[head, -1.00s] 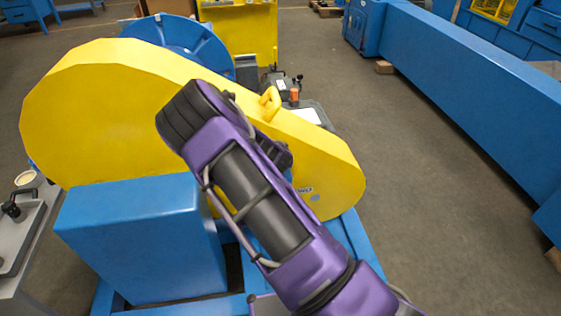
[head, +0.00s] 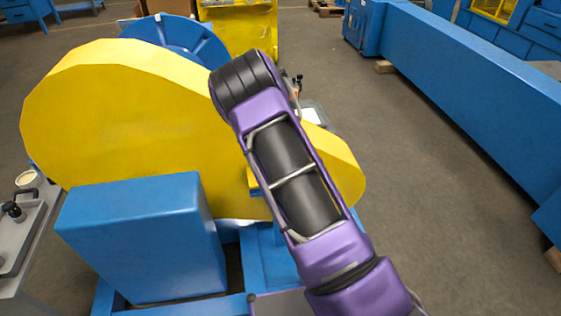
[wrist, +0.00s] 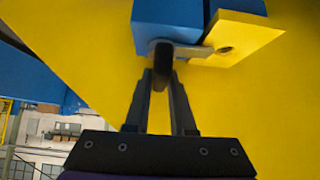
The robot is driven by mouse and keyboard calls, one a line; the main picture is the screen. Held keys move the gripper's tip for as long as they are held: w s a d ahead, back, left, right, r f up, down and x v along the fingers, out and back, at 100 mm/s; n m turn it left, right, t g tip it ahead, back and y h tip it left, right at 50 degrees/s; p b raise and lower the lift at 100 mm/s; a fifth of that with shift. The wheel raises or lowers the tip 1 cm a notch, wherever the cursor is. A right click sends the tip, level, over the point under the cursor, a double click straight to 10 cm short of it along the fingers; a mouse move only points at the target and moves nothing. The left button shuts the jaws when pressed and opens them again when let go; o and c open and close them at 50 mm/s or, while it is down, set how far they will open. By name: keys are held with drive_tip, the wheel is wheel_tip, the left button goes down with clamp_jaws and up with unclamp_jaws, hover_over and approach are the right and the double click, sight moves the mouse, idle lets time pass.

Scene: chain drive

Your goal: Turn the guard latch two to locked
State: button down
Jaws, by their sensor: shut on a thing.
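In the wrist view, my gripper (wrist: 163,78) is shut on the dark grip of a latch (wrist: 192,51). The latch's metal arm runs right from a blue block (wrist: 163,18) to a yellow tab (wrist: 245,36) with a hole in it. The tip of the arm lies close to the hole; whether it is engaged I cannot tell. No label shows which latch this is. In the head view, my arm covers the latch and gripper, in front of the large yellow guard (head: 120,115).
A blue box (head: 140,240) stands in front of the guard on a blue base frame (head: 255,265). A long blue beam (head: 460,80) lies at right, with clear floor between. A grey bench (head: 25,245) is at the left edge.

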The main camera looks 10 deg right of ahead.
drive_tip(key=c, duration=0.8)
unclamp_jaws()
drive_tip(key=shift+o, duration=0.2)
drive_tip(key=p+v, duration=0.2)
drive_tip(key=v, duration=1.5)
drive_tip(key=shift+s+a+r, duration=0.1)
drive_tip(key=shift+r, duration=0.15)
